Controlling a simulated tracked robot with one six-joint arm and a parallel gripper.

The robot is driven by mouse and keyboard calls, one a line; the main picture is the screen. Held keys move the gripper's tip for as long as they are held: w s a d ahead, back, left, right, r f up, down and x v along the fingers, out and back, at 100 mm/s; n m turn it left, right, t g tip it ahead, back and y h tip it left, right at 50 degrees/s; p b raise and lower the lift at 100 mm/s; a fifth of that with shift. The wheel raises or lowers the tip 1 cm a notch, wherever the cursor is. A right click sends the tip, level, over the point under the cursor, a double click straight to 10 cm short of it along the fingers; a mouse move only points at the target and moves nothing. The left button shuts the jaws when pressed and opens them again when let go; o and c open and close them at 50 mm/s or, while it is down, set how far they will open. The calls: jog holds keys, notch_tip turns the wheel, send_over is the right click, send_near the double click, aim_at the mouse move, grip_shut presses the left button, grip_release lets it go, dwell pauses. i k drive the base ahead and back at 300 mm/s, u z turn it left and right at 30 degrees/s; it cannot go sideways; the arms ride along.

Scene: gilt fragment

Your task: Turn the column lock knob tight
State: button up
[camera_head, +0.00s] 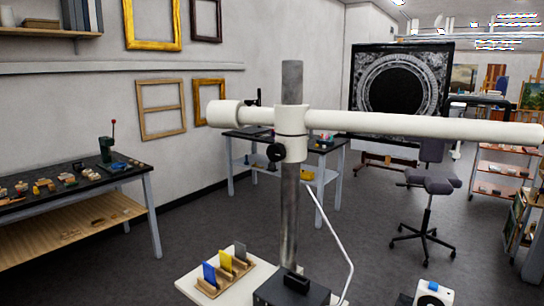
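The column lock knob (277,152) is a small round black knob on the front left of a white collar (291,133). The collar sits around an upright grey metal column (290,205). A long white horizontal boom (400,125) runs through the collar, with a thick end cap (223,113) at the left. The picture does not show how tight the knob is. The column rises behind or from a black block (291,290) at the bottom edge. My gripper is not in view.
A thin white bent rod or cable (335,238) runs right of the column. A wooden rack (224,276) with coloured cards stands on a pale bench top (190,283). A white and blue device (433,294) is at lower right. A chair (430,187) stands behind.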

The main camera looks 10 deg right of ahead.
aim_at(277, 152)
jog(key=k, duration=1.25)
jog(key=u, duration=0.2)
jog(key=i, duration=0.85)
jog(key=u, duration=0.8)
jog(key=i, duration=0.75)
jog(key=u, duration=0.35)
